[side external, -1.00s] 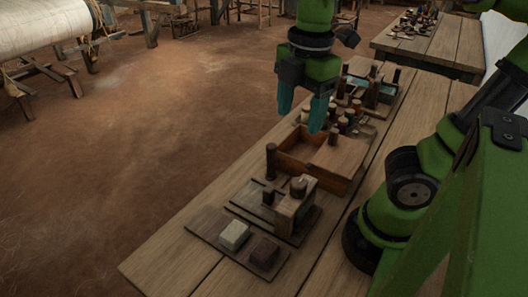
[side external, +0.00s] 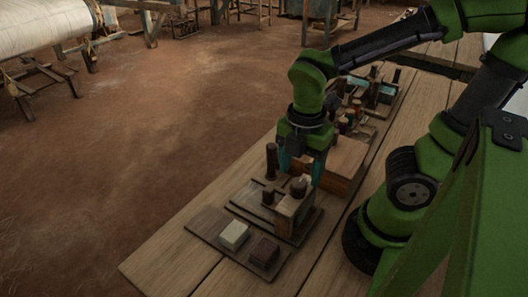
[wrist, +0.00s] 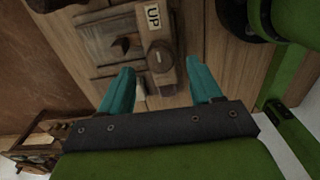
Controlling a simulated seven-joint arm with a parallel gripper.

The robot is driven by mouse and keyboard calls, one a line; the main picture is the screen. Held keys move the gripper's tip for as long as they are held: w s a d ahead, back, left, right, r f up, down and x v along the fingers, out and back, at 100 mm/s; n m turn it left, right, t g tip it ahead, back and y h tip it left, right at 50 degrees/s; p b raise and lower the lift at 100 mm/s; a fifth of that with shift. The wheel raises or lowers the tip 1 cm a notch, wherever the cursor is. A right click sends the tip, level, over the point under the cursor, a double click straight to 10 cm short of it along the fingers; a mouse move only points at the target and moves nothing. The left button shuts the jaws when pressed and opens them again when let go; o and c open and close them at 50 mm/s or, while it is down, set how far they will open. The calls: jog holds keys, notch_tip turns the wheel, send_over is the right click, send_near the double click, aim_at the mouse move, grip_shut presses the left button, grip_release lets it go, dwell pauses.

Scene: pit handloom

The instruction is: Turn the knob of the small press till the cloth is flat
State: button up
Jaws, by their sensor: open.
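The small press (side external: 292,210) is a wooden block on a dark base board, with a round dark knob (side external: 299,187) on top. In the wrist view the press (wrist: 158,28) carries an "UP" label and the round knob (wrist: 160,57) shows just beyond my fingertips. My gripper (side external: 301,174) points down at the press. Its teal fingers are apart with nothing held between them; in the wrist view the gripper (wrist: 160,66) has one finger to each side of the knob's line. I cannot make out the cloth or whether it is flat.
A board in front of the press holds a pale block (side external: 234,234) and a dark block (side external: 265,250). A dark upright peg (side external: 271,161) stands close left of my gripper. A wooden box (side external: 345,160) is behind. The near left tabletop (side external: 170,262) is clear.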

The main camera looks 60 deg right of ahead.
aim_at(299, 182)
jog(key=shift+f, duration=1.7)
jog(key=c, duration=1)
jog(key=shift+c, duration=0.2)
